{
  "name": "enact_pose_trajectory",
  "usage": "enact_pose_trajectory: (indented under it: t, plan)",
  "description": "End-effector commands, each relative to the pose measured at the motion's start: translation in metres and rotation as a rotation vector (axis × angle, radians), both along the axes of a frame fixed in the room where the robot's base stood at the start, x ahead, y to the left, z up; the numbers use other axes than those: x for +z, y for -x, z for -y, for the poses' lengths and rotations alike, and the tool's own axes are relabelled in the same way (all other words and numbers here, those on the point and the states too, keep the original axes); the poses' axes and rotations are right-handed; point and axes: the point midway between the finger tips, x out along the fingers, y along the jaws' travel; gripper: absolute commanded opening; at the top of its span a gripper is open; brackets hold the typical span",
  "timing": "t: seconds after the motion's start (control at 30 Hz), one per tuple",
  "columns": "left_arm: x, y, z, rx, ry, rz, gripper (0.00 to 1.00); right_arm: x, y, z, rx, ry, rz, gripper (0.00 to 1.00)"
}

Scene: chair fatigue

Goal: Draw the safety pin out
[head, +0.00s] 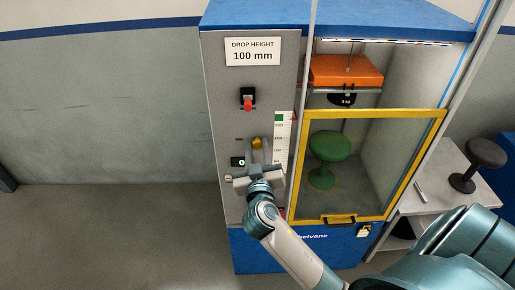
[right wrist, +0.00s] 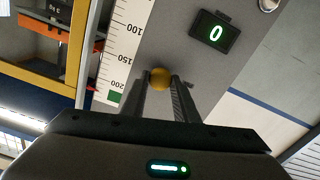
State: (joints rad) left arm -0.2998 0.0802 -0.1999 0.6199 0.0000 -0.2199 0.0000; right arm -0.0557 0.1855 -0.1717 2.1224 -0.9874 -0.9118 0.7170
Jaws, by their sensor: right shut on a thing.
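A tall grey and blue test cabinet stands in front of me, with a control panel (head: 228,130) on its left side. A yellow ball knob (head: 257,143) sits low on the panel beside the height scale. My right gripper (head: 257,148) is shut on this knob. In the right wrist view the yellow knob (right wrist: 160,77) lies between the tips of the two fingers (right wrist: 160,88). Higher on the panel is a red part in a black mount (head: 247,103), apart from the gripper. I cannot tell for sure which part is the safety pin. My left gripper is out of view.
A sign (head: 253,51) reads "DROP HEIGHT 100 mm". A small display (right wrist: 213,32) reads 0. A yellow-framed guard (head: 437,140) covers the chamber, where a green stool (head: 328,146) stands under an orange weight (head: 345,71). A side table (head: 440,190) holds a black stool (head: 484,155).

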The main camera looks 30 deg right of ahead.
Motion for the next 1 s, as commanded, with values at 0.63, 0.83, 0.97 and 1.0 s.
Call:
enact_pose_trajectory:
  t: [0.63,0.83,0.97,1.0]
  plan:
    - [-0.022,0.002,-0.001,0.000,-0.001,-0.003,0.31,-0.001,0.063,-0.039,0.000,-0.001,0.000,0.00]
    - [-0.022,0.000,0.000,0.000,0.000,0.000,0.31,-0.001,0.063,-0.039,0.000,-0.001,-0.002,0.00]
    - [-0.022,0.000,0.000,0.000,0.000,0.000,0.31,-0.001,0.064,-0.039,0.000,-0.002,-0.003,0.44]
    - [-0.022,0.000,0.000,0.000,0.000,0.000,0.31,-0.001,0.064,-0.039,0.000,-0.001,-0.002,0.46]
